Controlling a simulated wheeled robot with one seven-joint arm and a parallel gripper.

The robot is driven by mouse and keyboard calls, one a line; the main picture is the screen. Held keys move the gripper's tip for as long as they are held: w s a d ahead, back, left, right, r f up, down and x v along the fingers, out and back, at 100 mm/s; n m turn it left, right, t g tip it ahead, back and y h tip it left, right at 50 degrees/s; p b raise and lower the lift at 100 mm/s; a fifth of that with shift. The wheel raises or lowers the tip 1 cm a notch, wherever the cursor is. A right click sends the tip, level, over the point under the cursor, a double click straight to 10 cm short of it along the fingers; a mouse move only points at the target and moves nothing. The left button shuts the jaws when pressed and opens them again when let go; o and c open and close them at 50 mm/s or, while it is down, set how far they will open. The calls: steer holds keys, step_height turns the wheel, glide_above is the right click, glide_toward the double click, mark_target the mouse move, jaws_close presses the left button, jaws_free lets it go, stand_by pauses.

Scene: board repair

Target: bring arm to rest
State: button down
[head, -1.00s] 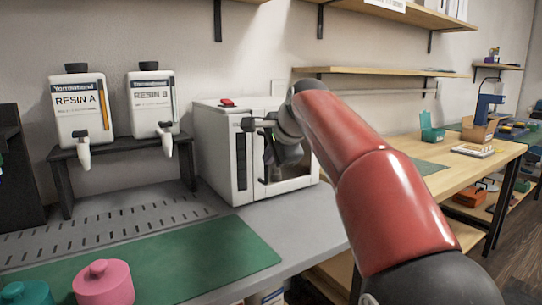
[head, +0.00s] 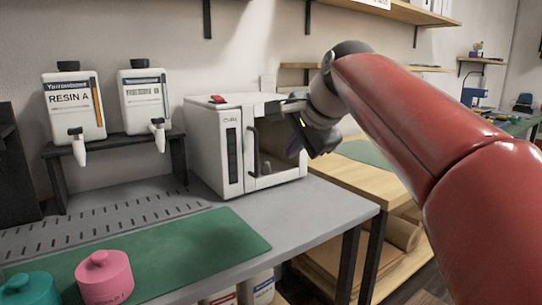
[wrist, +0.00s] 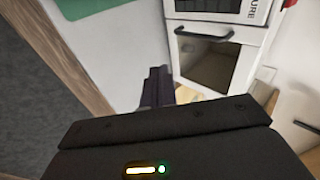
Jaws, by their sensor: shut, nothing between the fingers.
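My gripper (head: 297,136) is in the head view at the end of my red arm, in front of the right part of the white curing box (head: 232,158) and partly covering it. In the wrist view my dark fingers (wrist: 157,88) are together with nothing between them. The box also shows in the wrist view (wrist: 250,42), with a dark window and a black handle (wrist: 205,33). The fingers look apart from the box, though the gap is hard to judge.
Two resin bottles (head: 72,105) stand on a black rack at left. A pink lidded pot (head: 103,278) and a teal pot (head: 28,290) are on the green mat (head: 215,245). The grey counter (head: 320,205) is clear before the box. A wooden bench (head: 370,178) and shelves lie right.

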steer(key=s+d+f+n+h, duration=0.1)
steer(key=s+d+f+n, duration=0.2)
steer(key=s+f, duration=0.5)
steer(key=s+d+f+n+g+h, duration=0.1)
steer(key=s+d+f+n, duration=0.3)
steer(key=s+f, duration=0.5)
steer(key=s+d+f+n+g+h, duration=0.1)
steer(key=s+d+f+n, duration=0.2)
steer(key=s+f, duration=0.5)
step_height(320, 180, down, 3)
steer(key=shift+s+d+r+n+h, duration=0.15)
steer(key=shift+s+d+n+h, duration=0.1)
steer(key=shift+s+n+h, duration=0.2)
